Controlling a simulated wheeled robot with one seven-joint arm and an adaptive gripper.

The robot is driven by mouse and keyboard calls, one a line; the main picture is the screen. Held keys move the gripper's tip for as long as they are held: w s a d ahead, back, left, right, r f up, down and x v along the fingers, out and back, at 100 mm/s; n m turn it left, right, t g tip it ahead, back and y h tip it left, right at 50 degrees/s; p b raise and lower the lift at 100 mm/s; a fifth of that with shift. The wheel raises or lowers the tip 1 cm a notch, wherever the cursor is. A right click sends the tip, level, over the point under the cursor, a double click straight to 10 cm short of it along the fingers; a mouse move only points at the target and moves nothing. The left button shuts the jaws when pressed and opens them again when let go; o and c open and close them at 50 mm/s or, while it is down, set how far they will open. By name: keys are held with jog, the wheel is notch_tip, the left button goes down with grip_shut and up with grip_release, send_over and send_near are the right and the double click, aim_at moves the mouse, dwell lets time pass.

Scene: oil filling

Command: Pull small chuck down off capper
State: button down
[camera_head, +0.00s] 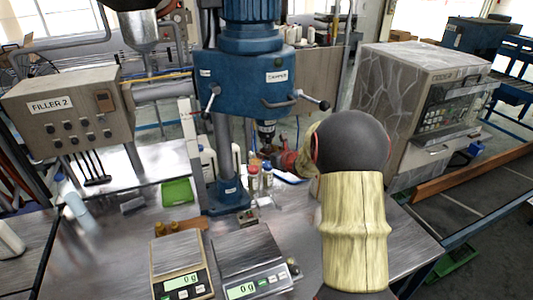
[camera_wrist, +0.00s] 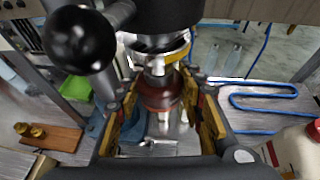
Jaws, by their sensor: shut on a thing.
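The capper (camera_head: 247,90) is a blue drill-press-like machine with handles, standing at the back middle of the bench. Its spindle end (camera_head: 266,130) points down beside the column. The small chuck (camera_wrist: 160,92), reddish with a metal neck, hangs under the spindle in the wrist view and appears still joined to it. My gripper (camera_head: 272,155) comes in from the right just below the spindle. In the wrist view my gripper (camera_wrist: 162,108) has its yellow-padded fingers on both sides of the chuck, shut on it. The exact contact is partly blurred.
Two scales (camera_head: 180,268) (camera_head: 249,262) reading 0 g stand at the front. Small bottles (camera_head: 260,180) stand near the column. A green tray (camera_head: 177,192) and a wooden board with brass pieces (camera_wrist: 50,136) lie to the left. A black handle knob (camera_wrist: 80,40) is close to my wrist.

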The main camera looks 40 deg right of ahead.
jog(key=shift+f+b, duration=0.3)
dwell(0.4)
notch_tip(320, 180, down, 3)
jog(key=b, duration=0.3)
jog(key=shift+r, duration=0.15)
jog(key=shift+r, duration=0.1)
dwell(0.3)
jog(key=s+a+b, duration=0.1)
jog(key=s+b, duration=0.1)
jog(key=s, duration=1.1)
jog(key=shift+a, duration=0.3)
dwell(0.4)
